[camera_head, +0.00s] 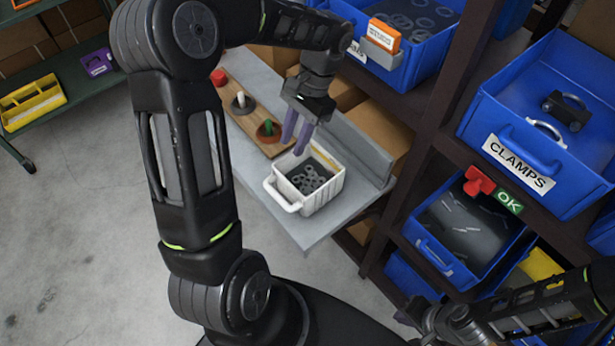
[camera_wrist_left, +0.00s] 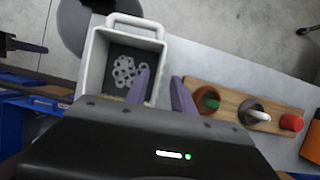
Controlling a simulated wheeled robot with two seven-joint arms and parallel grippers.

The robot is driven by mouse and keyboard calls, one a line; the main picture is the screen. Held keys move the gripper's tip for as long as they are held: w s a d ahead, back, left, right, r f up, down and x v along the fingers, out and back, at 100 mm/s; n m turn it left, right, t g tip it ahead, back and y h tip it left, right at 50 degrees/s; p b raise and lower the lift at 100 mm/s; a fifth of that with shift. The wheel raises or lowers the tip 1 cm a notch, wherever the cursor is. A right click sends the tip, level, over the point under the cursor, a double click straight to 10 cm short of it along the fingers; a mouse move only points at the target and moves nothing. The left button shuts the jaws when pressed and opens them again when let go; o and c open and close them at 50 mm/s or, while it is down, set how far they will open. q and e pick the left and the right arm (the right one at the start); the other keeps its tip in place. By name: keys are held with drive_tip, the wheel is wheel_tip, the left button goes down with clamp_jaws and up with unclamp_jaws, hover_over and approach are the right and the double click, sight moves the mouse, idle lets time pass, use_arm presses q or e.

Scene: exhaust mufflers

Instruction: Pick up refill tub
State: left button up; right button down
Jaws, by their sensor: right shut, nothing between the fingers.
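The refill tub is a white open box (camera_head: 322,196) with a loop handle, standing on a grey shelf. Several grey rings lie in it. It also shows in the left wrist view (camera_wrist_left: 92,62). My left gripper (camera_head: 292,148) is open and empty, pointing down by the tub's far edge. In the left wrist view its fingertips (camera_wrist_left: 160,78) are apart, one across the tub's inside and one beyond its right wall. I cannot tell their height above the rim. My right gripper (camera_head: 412,318) is low at the right, shut and empty, partly hidden and far from the tub.
A wooden board (camera_head: 247,118) with a red cap and several pegged pieces lies beside the tub. A raised grey ledge (camera_head: 357,146) runs along the shelf's right side. Blue bins, one labelled CLAMPS (camera_head: 518,163), fill the rack at right. Open floor lies at left.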

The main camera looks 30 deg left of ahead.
sight(290, 152)
use_arm(q)
drive_tip(key=shift+x, duration=1.25)
drive_tip(key=shift+d, duration=0.1)
drive_tip(key=shift+s+f+p, duration=0.2)
drive_tip(key=shift+f+p, duration=0.25)
drive_tip(key=shift+f, duration=0.05)
drive_tip(key=p+x, duration=0.1)
drive_tip(key=x, duration=0.3)
drive_tip(key=shift+w+f, duration=0.1)
drive_tip(key=shift+w, duration=0.05)
drive_tip(key=shift+f, duration=0.1)
drive_tip(key=shift+f, duration=0.2)
clamp_jaws()
